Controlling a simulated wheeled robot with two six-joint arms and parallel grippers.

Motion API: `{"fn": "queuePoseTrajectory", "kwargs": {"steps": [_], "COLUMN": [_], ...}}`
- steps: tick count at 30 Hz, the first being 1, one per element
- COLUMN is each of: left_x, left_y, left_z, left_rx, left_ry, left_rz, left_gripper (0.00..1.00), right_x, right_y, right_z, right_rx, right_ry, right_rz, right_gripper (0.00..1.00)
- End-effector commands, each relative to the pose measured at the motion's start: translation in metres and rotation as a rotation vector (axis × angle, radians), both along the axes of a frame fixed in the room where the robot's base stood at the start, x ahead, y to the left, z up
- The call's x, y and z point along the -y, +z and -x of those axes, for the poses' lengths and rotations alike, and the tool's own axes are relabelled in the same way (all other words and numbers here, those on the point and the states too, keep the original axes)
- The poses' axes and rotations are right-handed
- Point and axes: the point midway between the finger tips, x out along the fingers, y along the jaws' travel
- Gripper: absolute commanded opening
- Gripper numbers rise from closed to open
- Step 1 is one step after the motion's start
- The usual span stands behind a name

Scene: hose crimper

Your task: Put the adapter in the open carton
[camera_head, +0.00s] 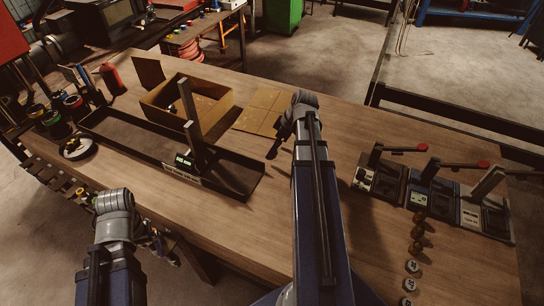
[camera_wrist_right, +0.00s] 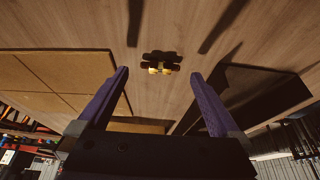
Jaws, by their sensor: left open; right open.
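The brass-coloured adapter (camera_wrist_right: 160,66) lies on the bare tabletop in the right wrist view, with dark shadow around it. It sits beyond and between my right fingertips (camera_wrist_right: 158,78), which are spread and empty. In the head view my right gripper (camera_head: 274,150) hangs over the table, right of the dark tray; I cannot make out the adapter there. The open carton (camera_head: 215,112) is a brown box with its flap up, behind the tray. A strip of it (camera_wrist_right: 137,125) shows between my right fingers. My left gripper (camera_head: 165,250) is low by the table's front edge, small and dark.
A long dark tray (camera_head: 125,148) with an upright post and a small green display stands left of my right gripper. Flat cardboard (camera_head: 262,112) lies beside the carton. Several lever devices (camera_head: 430,190) and small round pieces (camera_head: 412,266) are at the right. Cups and spools crowd the left end.

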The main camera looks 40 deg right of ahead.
Motion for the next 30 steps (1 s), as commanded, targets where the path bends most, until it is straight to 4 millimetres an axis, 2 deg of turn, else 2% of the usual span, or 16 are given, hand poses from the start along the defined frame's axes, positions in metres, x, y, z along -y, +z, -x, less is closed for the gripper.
{"fn": "queuePoseTrajectory", "kwargs": {"steps": [1,3,12,30], "left_x": [0.0001,0.0000,0.0000,0.0000], "left_y": [-0.0132,-0.0189,-0.0188,-0.0189], "left_z": [0.0000,0.0000,0.0000,0.0000], "left_rx": [0.000,0.000,0.000,0.000], "left_ry": [0.000,0.000,0.000,0.000], "left_rz": [0.000,0.000,0.000,0.000], "left_gripper": [0.88,0.88,0.88,0.88], "right_x": [-0.0014,-0.0027,-0.0037,-0.0037], "right_y": [-0.0133,-0.0189,-0.0189,-0.0189], "right_z": [-0.0029,-0.0052,-0.0068,-0.0067], "right_rx": [0.000,0.000,0.000,0.000], "right_ry": [0.002,0.001,0.000,0.000], "right_rz": [0.001,0.000,0.000,0.000], "right_gripper": [1.00,1.00,1.00,0.33]}}
